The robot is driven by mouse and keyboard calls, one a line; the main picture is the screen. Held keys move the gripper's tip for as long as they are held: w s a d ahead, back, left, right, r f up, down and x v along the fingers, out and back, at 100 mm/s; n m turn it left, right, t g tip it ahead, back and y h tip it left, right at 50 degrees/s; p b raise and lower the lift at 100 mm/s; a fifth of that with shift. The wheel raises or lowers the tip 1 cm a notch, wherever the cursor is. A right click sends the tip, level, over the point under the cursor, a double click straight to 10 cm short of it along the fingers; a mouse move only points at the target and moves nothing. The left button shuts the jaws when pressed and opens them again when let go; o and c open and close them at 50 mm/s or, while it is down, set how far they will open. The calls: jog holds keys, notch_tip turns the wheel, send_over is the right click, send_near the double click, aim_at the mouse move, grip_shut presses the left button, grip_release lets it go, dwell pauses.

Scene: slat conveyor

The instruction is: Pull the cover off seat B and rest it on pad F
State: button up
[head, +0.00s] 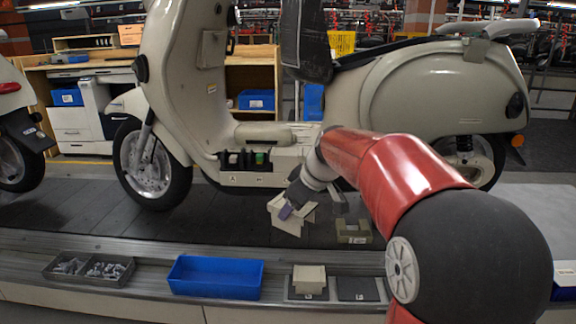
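A cream cover (291,216) hangs tilted in front of the scooter's lower body, above the dark conveyor. My gripper (288,209) reaches down to it, a purple-tipped finger against its face. It looks shut on the cover; the other finger is hard to make out. The open seat (246,180) under the footboard, left of my gripper, holds dark parts and a green one. The area to its right, where seat B seems to be, is partly hidden by my gripper. A dark empty pad (358,289) lies on the front ledge, its letter too small to read.
A cream block (309,279) sits on the pad beside the empty one. A blue bin (215,277) and a grey tray of small parts (88,268) stand further left. An olive bracket (353,232) stands on the conveyor's near side. The cream scooter (430,85) stands behind.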

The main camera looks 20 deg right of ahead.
jog(key=s+d+f+m+h, duration=0.1)
jog(key=f+m, duration=0.3)
jog(key=f, duration=1)
jog(key=s+d+f+m+h, duration=0.2)
jog(key=d+f+m+h, duration=0.1)
jog(key=f, duration=1.1)
jog(key=shift+m+t+h, duration=0.3)
jog(key=shift+m+h, duration=0.1)
jog(key=shift+m, duration=0.4)
jog(key=shift+s, duration=0.1)
